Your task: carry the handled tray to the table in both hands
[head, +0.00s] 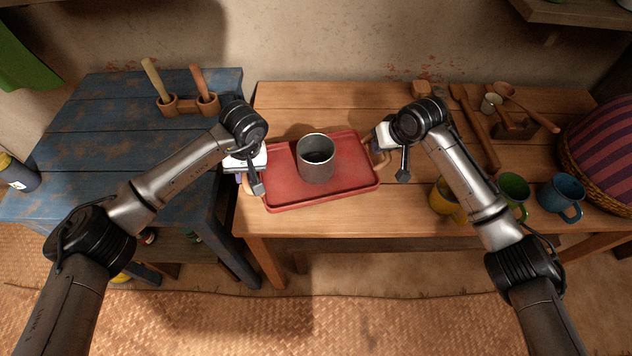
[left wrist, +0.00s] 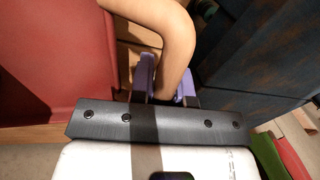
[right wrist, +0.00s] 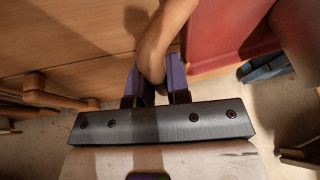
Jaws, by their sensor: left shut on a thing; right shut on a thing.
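The red handled tray (head: 345,188) is at the wooden table (head: 290,100), over its left front part; whether it touches the top I cannot tell. A grey metal mug (head: 316,160) stands upright on it. My left gripper (head: 246,180) is at the tray's left end, and its purple fingers (left wrist: 165,85) are shut on the tan left handle (left wrist: 165,30). My right gripper (head: 377,150) is at the right end, and its purple fingers (right wrist: 156,85) are shut on the right handle (right wrist: 160,40). The red tray side also shows in the left wrist view (left wrist: 50,60).
A blue worn table (head: 90,130) with a wooden holder (head: 190,104) adjoins on the left. Yellow (head: 445,203), green (head: 513,192) and blue (head: 562,196) mugs stand to the right, near a striped basket (head: 605,145). Wooden utensils (head: 475,125) lie behind them.

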